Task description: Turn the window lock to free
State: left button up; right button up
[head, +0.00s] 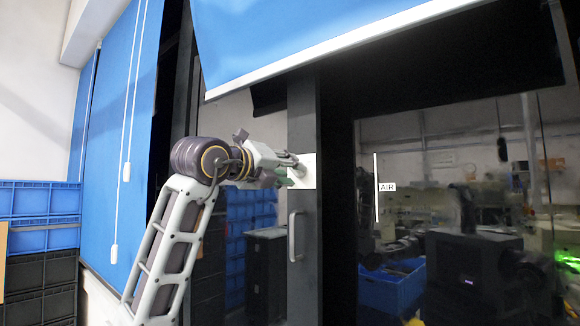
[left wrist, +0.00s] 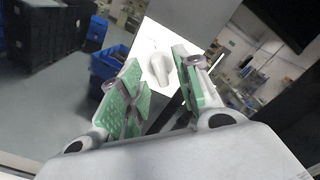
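The window lock shows in the left wrist view as a pale grey knob (left wrist: 159,70) on a white plate (left wrist: 148,38). In the head view the white plate (head: 309,172) sits on the dark window frame (head: 304,112), and the knob is mostly hidden by my gripper. My left gripper (head: 291,173) is at the plate, reaching in from the left. In the left wrist view its green-padded fingers (left wrist: 158,88) are apart, with the knob ahead and between them. I see no clear contact with the knob. My right gripper is not in view.
A grey pull handle (head: 295,236) is on the frame below the lock. A blue blind (head: 330,30) hangs above, and another blue blind (head: 125,120) hangs at the left. Stacked blue crates (head: 40,203) stand at the far left. Machines show behind the glass at right.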

pick_arm(q)
jog(key=shift+w+d, duration=0.35)
jog(key=shift+w, duration=0.1)
grip_shut()
